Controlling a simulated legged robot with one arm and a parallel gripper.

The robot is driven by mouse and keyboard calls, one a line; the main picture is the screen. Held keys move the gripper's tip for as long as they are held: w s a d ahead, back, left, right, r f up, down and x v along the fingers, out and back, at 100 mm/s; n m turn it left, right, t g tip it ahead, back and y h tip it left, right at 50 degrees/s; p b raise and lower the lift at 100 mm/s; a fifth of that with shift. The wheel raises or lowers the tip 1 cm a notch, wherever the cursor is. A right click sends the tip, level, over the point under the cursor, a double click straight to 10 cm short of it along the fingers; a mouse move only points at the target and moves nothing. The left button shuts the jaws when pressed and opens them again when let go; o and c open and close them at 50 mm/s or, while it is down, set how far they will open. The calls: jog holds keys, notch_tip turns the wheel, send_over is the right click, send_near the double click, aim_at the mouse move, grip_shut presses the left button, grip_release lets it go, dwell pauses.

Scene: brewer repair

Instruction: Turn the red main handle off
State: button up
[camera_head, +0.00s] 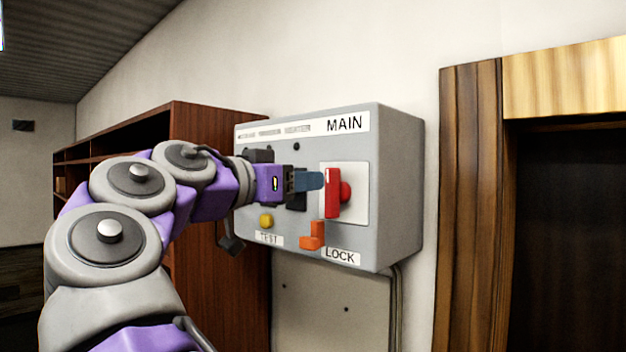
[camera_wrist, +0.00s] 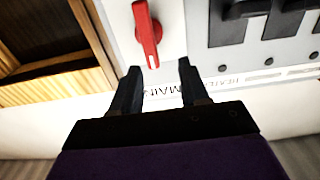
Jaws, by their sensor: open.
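The red main handle (camera_head: 333,192) sits on a white plate under the MAIN label, on the right part of a grey wall box (camera_head: 400,190). In the head view its grip stands upright. The wrist view shows the red handle (camera_wrist: 147,35) beyond the fingertips, nearer the left finger. My gripper (camera_head: 314,181) is just left of the handle in the head view. In the wrist view my gripper (camera_wrist: 160,72) has its two dark fingers apart with nothing between them. Whether a finger touches the handle I cannot tell.
An orange lock piece (camera_head: 312,236) and a yellow test button (camera_head: 266,221) are low on the box. Dark switches (camera_wrist: 260,20) show in the wrist view. A wooden shelf (camera_head: 215,135) stands left, and a wooden door frame (camera_head: 470,200) right.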

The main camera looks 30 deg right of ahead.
aim_at(328, 181)
jog(key=x, duration=0.2)
jog(key=s+x, duration=0.1)
jog(key=x, duration=0.4)
jog(key=shift+s+d+f, duration=0.15)
jog(key=shift+d+f, duration=0.15)
jog(key=shift+d, duration=0.2)
jog(key=shift+a, duration=0.15)
jog(key=a, duration=0.2)
jog(key=shift+s+a+r, duration=0.2)
jog(key=shift+a, duration=0.15)
jog(key=c, duration=0.4)
jog(key=shift+a, duration=0.2)
jog(key=shift+c, duration=0.7)
jog(key=shift+s+d, duration=0.15)
jog(key=shift+d, duration=0.1)
grip_shut()
